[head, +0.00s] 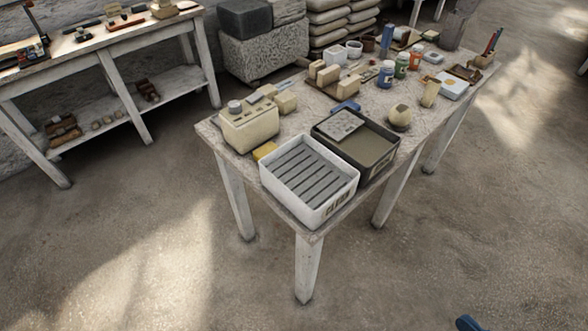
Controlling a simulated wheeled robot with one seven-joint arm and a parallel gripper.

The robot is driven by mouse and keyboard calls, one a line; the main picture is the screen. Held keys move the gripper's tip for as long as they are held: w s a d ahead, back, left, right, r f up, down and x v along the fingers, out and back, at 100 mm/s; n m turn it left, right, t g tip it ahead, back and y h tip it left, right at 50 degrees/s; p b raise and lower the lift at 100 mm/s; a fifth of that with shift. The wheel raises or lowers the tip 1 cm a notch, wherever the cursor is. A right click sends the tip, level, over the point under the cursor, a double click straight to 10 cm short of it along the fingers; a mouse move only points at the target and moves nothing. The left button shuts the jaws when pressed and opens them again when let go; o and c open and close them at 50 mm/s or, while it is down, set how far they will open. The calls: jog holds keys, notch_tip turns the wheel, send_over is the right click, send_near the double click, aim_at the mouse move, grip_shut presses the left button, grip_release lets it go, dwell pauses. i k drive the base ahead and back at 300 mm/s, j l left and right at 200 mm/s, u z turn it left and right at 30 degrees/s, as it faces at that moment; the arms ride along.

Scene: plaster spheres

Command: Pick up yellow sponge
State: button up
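A small yellow block that looks like the yellow sponge (265,151) lies on the near left corner area of the worktable (212,133). It sits between a cream block-shaped box (252,128) behind it and a white tray (308,212) with grey slats in front. The tray's wall partly hides it, so only a small part of it shows. My gripper is not clearly in view.
A dark tray (385,170) with a grey slab stands beside the white tray. Another bench (100,40) stands at left. The floor (130,230) in front is open.

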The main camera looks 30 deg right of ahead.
aim_at(258, 153)
jog(key=i+j+z, duration=0.1)
jog(key=i+j, duration=0.8)
